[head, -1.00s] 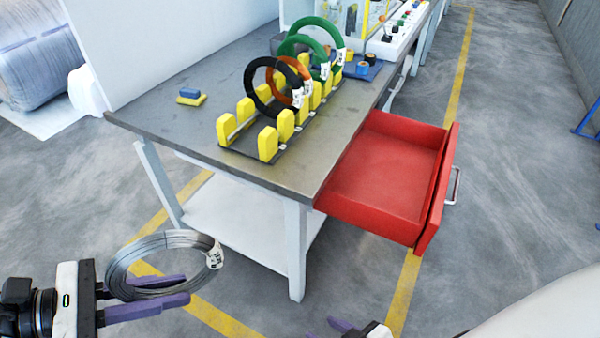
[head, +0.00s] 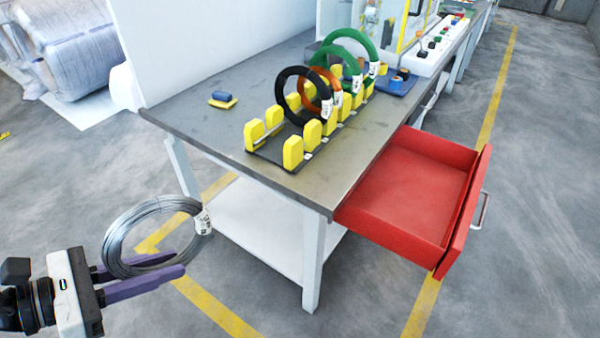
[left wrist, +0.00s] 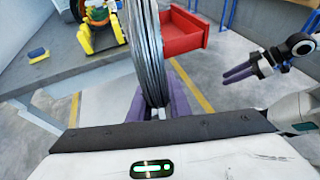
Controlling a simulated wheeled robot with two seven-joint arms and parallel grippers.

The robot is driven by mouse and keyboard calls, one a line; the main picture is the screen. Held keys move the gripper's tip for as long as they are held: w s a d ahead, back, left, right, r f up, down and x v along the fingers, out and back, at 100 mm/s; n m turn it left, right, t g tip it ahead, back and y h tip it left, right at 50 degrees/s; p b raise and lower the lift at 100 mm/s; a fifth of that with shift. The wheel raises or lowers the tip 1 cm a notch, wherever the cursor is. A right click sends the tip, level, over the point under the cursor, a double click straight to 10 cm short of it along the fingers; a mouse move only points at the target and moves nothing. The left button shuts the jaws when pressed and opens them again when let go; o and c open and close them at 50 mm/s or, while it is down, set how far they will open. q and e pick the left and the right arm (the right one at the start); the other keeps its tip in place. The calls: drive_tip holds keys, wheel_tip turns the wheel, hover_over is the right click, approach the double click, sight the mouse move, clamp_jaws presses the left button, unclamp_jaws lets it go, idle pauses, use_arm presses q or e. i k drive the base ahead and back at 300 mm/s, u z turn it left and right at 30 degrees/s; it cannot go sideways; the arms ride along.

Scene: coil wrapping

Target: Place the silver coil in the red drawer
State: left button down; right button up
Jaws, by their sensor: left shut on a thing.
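The silver coil (head: 128,240) is a wire ring with a white tag, at the lower left of the head view. My left gripper (head: 150,279) is shut on its lower part and holds it tilted, clear of the table. In the left wrist view the coil (left wrist: 150,60) stands edge-on between the purple fingers (left wrist: 157,103). The red drawer (head: 405,195) is pulled out from the right side of the table and is empty. My right gripper (left wrist: 240,74) shows only in the left wrist view, with nothing in it; its finger gap is unclear.
The worktable (head: 215,135) carries a rack (head: 293,152) with yellow posts. It holds a black coil (head: 281,92), an orange coil (head: 322,98) and green coils (head: 368,50). A table leg (head: 313,265) stands between my left gripper and the drawer. The floor in front is open.

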sight(395, 179)
drive_tip(key=z, duration=2.35)
drive_tip(key=i, duration=2.45)
drive_tip(key=u, duration=2.95)
